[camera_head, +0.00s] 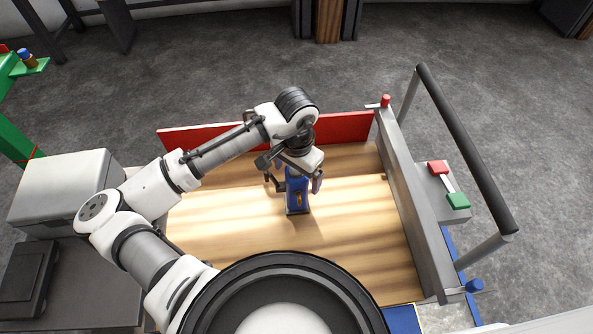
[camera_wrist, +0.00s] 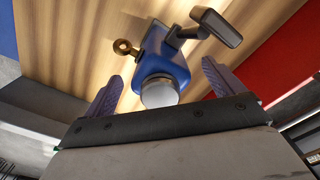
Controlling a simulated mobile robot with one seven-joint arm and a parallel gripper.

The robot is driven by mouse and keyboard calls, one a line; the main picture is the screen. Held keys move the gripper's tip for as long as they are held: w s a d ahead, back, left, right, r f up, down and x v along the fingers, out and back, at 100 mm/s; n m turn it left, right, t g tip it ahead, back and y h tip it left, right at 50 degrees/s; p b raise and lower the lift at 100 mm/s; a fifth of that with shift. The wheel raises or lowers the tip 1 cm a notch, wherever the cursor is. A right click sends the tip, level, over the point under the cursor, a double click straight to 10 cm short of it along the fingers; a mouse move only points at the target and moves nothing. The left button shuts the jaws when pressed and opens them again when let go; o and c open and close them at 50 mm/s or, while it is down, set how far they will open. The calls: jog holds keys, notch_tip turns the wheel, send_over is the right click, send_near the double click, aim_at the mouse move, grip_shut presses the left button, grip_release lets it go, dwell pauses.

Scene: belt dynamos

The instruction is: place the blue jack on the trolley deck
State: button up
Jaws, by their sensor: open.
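The blue jack (camera_head: 296,200) stands on the wooden trolley deck (camera_head: 355,230), near its middle. In the wrist view the jack (camera_wrist: 163,62) shows a blue body, a silver round top, a brass fitting on the left and a dark pedal or lever on the right. My gripper (camera_head: 297,176) is open above the jack. In the wrist view its two purple fingers (camera_wrist: 162,74) are on either side of the jack's top, with visible gaps. The jack's upper part is partly hidden by my gripper in the head view.
A red board (camera_head: 345,128) edges the deck's far side. A grey rail (camera_head: 405,200) with a black handlebar (camera_head: 465,145) and red and green blocks bounds the right. A grey box (camera_head: 65,185) and a green frame (camera_head: 14,140) stand at left. Bare deck surrounds the jack.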

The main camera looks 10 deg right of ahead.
notch_tip(320, 180, up, 12)
jog(key=shift+r+b, duration=0.2)
jog(key=shift+b, duration=0.15)
